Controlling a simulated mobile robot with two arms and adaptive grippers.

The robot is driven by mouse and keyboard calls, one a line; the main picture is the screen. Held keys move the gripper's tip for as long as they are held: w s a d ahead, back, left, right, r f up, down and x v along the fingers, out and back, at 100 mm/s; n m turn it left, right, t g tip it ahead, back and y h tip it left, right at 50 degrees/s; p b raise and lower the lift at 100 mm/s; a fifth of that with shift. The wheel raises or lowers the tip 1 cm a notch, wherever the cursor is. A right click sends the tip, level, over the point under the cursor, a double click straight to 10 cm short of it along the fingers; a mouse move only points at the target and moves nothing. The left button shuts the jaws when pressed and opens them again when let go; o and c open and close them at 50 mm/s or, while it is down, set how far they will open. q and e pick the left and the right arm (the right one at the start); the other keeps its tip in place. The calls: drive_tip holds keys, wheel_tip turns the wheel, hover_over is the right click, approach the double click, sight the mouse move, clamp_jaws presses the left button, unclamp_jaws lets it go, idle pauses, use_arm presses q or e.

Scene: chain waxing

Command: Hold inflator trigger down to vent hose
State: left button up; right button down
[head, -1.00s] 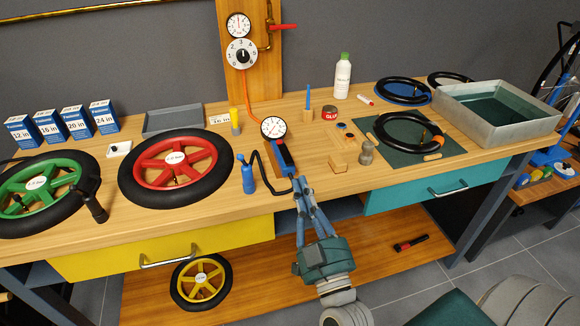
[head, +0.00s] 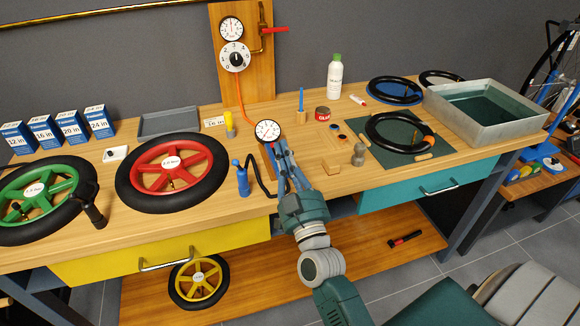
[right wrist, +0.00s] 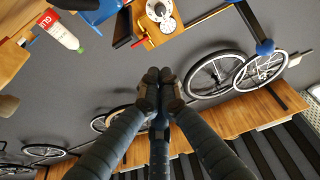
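The inflator (head: 269,152) lies on the workbench with its round white gauge (head: 267,131) at the far end. An orange hose (head: 243,100) runs from it up to the wall regulator (head: 235,57). A black hose (head: 256,175) links it to a blue upright fitting (head: 242,180). My right gripper (head: 281,149) is over the inflator body just below the gauge and hides much of it, including the trigger. Its fingertips (right wrist: 158,88) are together in the right wrist view, with no object visible between them. Contact with the trigger cannot be told. My left gripper is not in view.
A red wheel (head: 139,167) and a green wheel (head: 14,208) lie to the left. A wooden block (head: 333,169), a stone-like knob (head: 359,156) and a green mat (head: 381,157) are to the right. A grey water tub (head: 541,133) stands at the far right.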

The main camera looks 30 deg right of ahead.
drive_tip(key=f, duration=0.4)
drive_tip(key=shift+s+f, duration=0.15)
drive_tip(key=shift+s, duration=0.05)
drive_tip(key=f+t+b, duration=0.1)
drive_tip(key=b, duration=0.3)
drive_tip(key=shift+s+a+f+b, duration=0.1)
drive_tip(key=shift+f+b, duration=0.3)
drive_tip(key=shift+s, duration=0.1)
idle(6.5)
